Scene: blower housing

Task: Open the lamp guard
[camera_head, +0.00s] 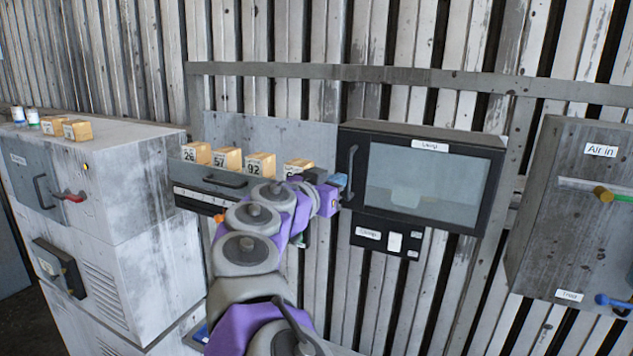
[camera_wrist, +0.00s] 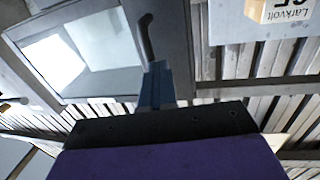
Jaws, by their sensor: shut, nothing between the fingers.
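The lamp guard (camera_head: 497,175) is a black-framed door with a grey glass pane (camera_head: 425,180), mounted on the wall right of centre; it looks closed. A small label (camera_head: 430,145) sits on its top edge. Its dark vertical handle (camera_head: 351,168) is on the left side of the frame. My gripper (camera_head: 339,181) is at the handle's lower left, with blue fingers shut and empty. In the wrist view, my fingertips (camera_wrist: 156,68) lie close to one end of the dark handle (camera_wrist: 149,40); I cannot tell if they touch. The pane (camera_wrist: 80,55) shows there too.
A switch panel (camera_head: 373,236) hangs below the guard. A drawer unit (camera_head: 205,180) with several numbered boxes (camera_head: 228,159) stands left of my arm. A grey "Air in" panel (camera_head: 555,245) with valve handles is at right. A grey cabinet (camera_head: 150,240) stands at left.

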